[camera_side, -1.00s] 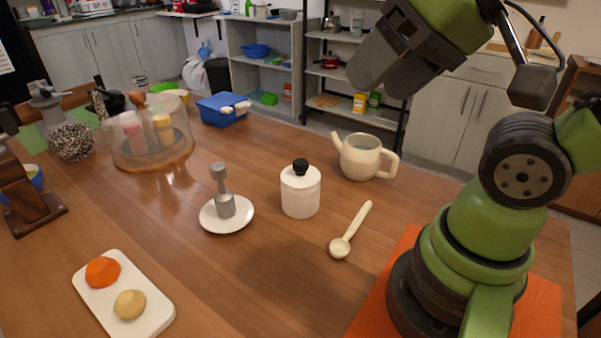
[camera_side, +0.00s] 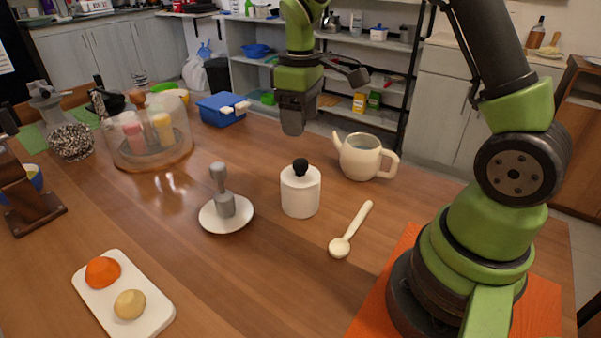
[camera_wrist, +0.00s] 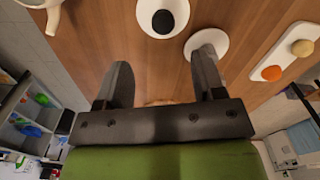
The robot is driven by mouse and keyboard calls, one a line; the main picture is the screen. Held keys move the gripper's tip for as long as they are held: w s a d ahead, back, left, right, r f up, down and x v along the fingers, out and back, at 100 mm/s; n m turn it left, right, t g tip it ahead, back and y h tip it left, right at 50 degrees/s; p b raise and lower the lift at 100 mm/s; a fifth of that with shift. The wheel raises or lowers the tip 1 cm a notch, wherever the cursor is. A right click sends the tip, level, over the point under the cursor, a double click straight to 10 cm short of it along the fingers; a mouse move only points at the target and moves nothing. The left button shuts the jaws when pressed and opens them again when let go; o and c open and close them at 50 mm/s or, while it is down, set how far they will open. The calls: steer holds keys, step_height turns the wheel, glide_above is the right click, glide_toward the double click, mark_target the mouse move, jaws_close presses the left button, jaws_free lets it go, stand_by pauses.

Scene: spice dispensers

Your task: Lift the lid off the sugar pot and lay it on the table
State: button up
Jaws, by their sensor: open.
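The sugar pot (camera_side: 300,198) is a white, round pot standing upright on the wooden table. Its white lid with a black knob (camera_side: 301,165) sits on top. In the wrist view the lid (camera_wrist: 150,18) with its dark knob shows from above at the top middle, beyond the fingertips. My gripper (camera_side: 293,131) hangs pointing down, above and behind the pot in the side view, clear of the knob. In the wrist view my gripper (camera_wrist: 160,75) has its two fingers spread wide with nothing between them.
A grey metal tool (camera_side: 221,190) stands on a white saucer (camera_side: 240,222) left of the pot. A cream teapot (camera_side: 361,158) stands behind right, a pale spoon (camera_side: 353,228) in front right. A white board (camera_side: 145,309) holds orange and yellow pieces. Bare table lies in front of the pot.

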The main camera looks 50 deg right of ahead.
mark_target(300, 161)
steer(key=f, duration=0.9)
steer(key=shift+s+a+f, duration=0.15)
steer(key=shift+a+f, duration=0.05)
steer(key=shift+f, duration=0.05)
steer(key=shift+c, duration=0.3)
steer(key=c, duration=1)
